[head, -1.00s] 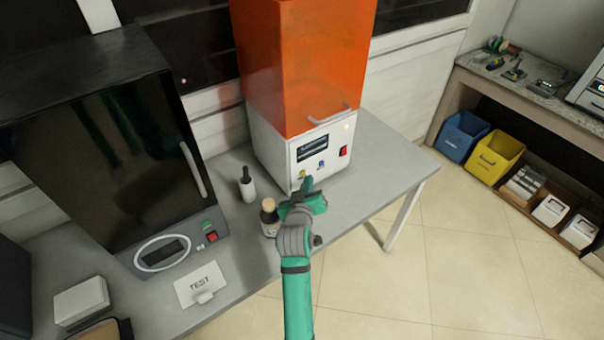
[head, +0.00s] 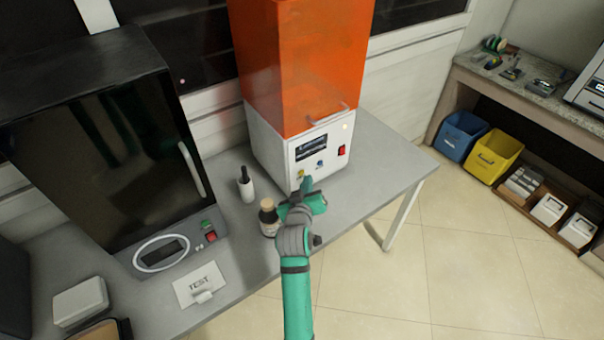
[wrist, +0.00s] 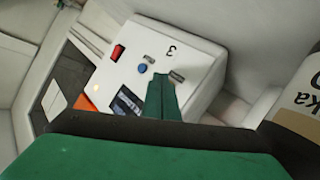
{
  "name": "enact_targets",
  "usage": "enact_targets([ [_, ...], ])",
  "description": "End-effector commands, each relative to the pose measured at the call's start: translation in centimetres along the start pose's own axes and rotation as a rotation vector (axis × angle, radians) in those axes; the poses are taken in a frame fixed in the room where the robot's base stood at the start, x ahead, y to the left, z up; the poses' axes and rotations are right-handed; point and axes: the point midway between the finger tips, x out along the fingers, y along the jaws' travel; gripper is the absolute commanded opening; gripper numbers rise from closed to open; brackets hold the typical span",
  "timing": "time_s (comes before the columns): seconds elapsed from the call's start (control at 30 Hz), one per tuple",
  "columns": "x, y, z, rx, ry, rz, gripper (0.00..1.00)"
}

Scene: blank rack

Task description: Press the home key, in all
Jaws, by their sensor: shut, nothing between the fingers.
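The machine with an orange hood (head: 305,65) and a white base (head: 275,150) stands on the grey bench. Its front panel carries a dark display (head: 311,147), a yellow key (head: 300,174), a blue key (head: 320,163) and a red switch (head: 341,150). I cannot read which key is marked home. My gripper (head: 308,183) is shut and empty, close before the lower panel. In the wrist view the shut fingers (wrist: 164,97) overlap the panel beside the blue key (wrist: 142,68) and hide the yellow key. I cannot tell whether they touch the panel.
A brown bottle (head: 268,216) stands just left of my gripper, and a white bottle (head: 246,185) behind it. A black-doored machine (head: 105,130) and a TEST card (head: 200,285) are at left. Bare bench (head: 385,180) lies right of the orange-hooded machine.

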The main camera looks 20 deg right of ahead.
Motion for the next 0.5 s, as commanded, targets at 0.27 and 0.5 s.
enact_targets([
  [0.27, 0.64, -0.22, -0.37, 0.000, -0.001, 0.002, 0.00],
  [0.5, 0.71, -0.18, -0.36, 0.001, -0.001, 0.003, 0.00],
])
